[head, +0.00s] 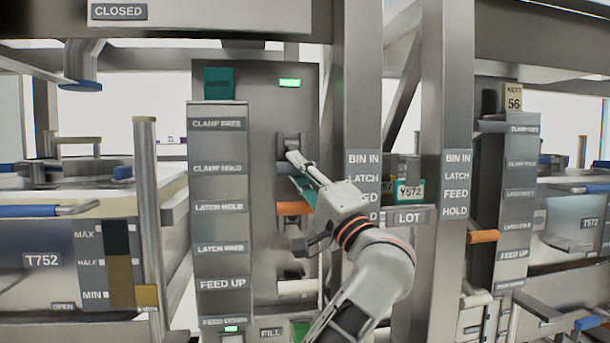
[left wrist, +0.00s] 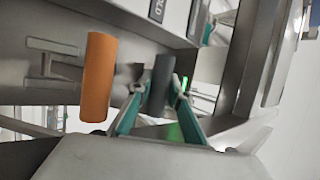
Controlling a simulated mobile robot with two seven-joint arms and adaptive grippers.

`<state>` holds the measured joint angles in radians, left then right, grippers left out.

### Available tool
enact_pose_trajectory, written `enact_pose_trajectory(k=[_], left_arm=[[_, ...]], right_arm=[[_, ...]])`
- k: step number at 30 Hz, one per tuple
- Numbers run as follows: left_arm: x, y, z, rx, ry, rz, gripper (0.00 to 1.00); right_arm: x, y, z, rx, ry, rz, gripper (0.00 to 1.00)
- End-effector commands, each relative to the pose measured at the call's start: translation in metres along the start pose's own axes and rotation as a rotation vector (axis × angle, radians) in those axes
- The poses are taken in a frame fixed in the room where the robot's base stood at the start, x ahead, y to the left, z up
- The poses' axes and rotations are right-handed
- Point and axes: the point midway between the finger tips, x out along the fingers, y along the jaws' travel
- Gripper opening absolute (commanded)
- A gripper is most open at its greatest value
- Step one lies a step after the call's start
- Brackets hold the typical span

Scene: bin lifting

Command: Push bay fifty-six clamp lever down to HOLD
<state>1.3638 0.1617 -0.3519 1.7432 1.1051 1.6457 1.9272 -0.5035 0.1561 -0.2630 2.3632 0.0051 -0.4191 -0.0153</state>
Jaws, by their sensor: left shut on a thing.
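The dark grey clamp lever (head: 284,168) sits in the upper slot of the middle panel, level with the CLAMP HOLD label (head: 218,168) and below CLAMP FREE (head: 217,124). My left gripper (head: 297,171) reaches it from the lower right and is shut on its handle. In the left wrist view the dark handle (left wrist: 161,80) stands between the two teal-sided fingers (left wrist: 158,98). The fingers hide part of the lever in the head view. My right gripper is not in view.
An orange lever (head: 294,208) is just below, close beside my gripper in the wrist view (left wrist: 97,80). A white lever (head: 296,287) is lower. A post (head: 364,110) stands right of the panel. A sign reading 56 (head: 513,103) tops the right column.

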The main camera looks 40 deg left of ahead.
Motion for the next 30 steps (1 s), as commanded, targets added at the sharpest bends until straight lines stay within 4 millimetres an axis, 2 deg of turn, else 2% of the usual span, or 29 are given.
enact_pose_trajectory(k=[18, 19, 21, 30], left_arm=[[-0.0014, 0.0067, 0.0007, 0.0, -0.001, 0.005, 0.0], [-0.0015, 0.007, 0.0007, 0.001, -0.001, 0.005, 0.21], [-0.0017, 0.0074, 0.0006, 0.001, -0.001, 0.006, 0.38], [-0.0023, 0.0067, 0.0003, 0.002, 0.0, 0.005, 0.38]], right_arm=[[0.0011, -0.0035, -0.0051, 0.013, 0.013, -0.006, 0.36], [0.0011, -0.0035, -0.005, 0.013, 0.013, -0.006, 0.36], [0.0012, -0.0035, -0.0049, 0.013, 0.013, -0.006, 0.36], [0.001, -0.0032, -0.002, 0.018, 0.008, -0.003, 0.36]])
